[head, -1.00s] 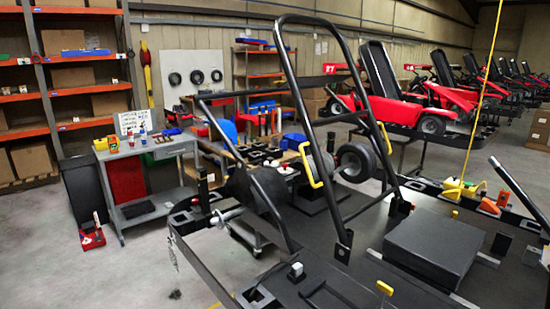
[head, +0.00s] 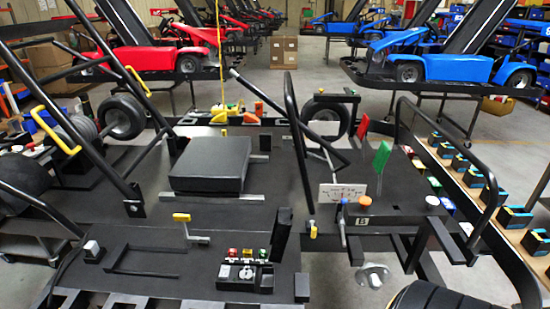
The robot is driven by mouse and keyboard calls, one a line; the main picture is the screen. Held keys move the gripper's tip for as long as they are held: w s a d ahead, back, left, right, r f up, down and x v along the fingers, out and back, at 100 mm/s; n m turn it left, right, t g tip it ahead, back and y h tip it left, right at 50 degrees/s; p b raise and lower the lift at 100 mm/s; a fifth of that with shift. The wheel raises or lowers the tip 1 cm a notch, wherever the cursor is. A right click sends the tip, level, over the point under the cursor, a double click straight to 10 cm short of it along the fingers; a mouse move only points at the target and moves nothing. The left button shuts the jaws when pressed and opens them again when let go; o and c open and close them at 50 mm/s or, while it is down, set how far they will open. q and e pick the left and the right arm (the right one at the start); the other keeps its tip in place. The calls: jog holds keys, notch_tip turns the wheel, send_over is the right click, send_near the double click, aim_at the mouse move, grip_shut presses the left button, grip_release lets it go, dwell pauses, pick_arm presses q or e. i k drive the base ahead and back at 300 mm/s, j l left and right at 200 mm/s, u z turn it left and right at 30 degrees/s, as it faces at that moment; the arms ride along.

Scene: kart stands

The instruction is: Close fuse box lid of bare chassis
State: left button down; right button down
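The bare chassis (head: 150,235) fills the lower part of the head view, a black floor pan with black tubes. A small black fuse box (head: 238,279) sits near the front middle of it, with red, yellow and green fuses (head: 247,254) showing on top. A dark upright plate (head: 281,236) stands at its right side and looks like the lid, standing open. I cannot tell for certain how it is hinged. Neither of my grippers shows in this view.
A black raised box (head: 210,165) lies on the floor pan behind the fuse box. A yellow-topped lever (head: 182,218) stands to its left. A white labelled card (head: 342,193) and a box with an orange cap (head: 364,201) are to the right. Black roll tubes rise on both sides.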

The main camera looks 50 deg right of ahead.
aim_at(283, 226)
jog(key=z, duration=1.45)
jog(key=k+l+u, duration=0.15)
jog(key=k+u, duration=0.25)
